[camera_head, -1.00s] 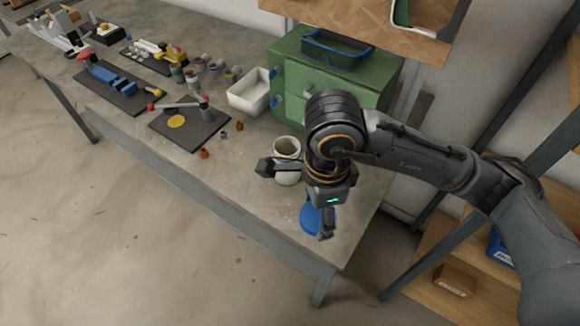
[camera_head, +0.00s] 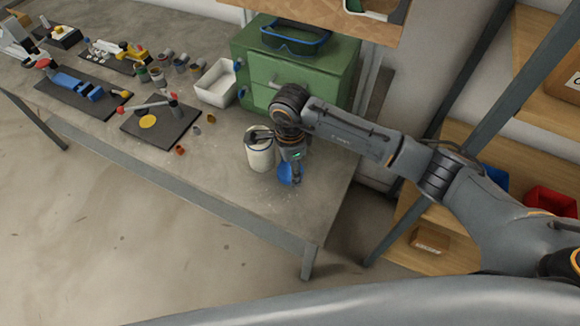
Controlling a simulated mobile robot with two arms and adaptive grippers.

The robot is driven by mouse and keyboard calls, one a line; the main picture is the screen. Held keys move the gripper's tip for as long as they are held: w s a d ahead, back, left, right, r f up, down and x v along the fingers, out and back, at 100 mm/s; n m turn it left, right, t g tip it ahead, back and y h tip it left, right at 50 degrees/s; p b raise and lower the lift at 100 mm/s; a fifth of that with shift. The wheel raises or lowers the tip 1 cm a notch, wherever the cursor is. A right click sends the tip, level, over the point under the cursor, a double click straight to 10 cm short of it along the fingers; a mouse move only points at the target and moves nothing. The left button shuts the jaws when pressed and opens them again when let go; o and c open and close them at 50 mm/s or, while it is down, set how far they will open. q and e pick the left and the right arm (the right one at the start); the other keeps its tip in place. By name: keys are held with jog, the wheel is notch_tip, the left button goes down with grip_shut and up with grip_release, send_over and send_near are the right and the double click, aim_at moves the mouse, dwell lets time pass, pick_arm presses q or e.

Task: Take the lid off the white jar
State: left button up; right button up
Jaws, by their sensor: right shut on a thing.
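The white jar (camera_head: 261,158) stands upright on the bench, near the right end. A dark finger of my right gripper (camera_head: 278,156) crosses its top, so the opening is partly hidden. The blue round lid (camera_head: 287,173) is off the jar, at the jar's lower right in the picture. My right gripper is shut on the lid; its other finger is at the lid's right side, and the gripper body covers part of the grip. I cannot tell how high the lid is above the bench. My left gripper is not in view.
A green drawer cabinet (camera_head: 262,66) stands behind the jar, with a white bin (camera_head: 216,84) to its left. A black board (camera_head: 160,122) and small loose parts lie further left. The bench's front right corner is clear. Shelving (camera_head: 425,212) stands at the right.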

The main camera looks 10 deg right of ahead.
jog(key=shift+f, duration=0.75)
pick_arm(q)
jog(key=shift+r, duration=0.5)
pick_arm(e)
jog(key=shift+f, duration=0.1)
jog(key=shift+f, duration=0.15)
jog(key=o, duration=1.3)
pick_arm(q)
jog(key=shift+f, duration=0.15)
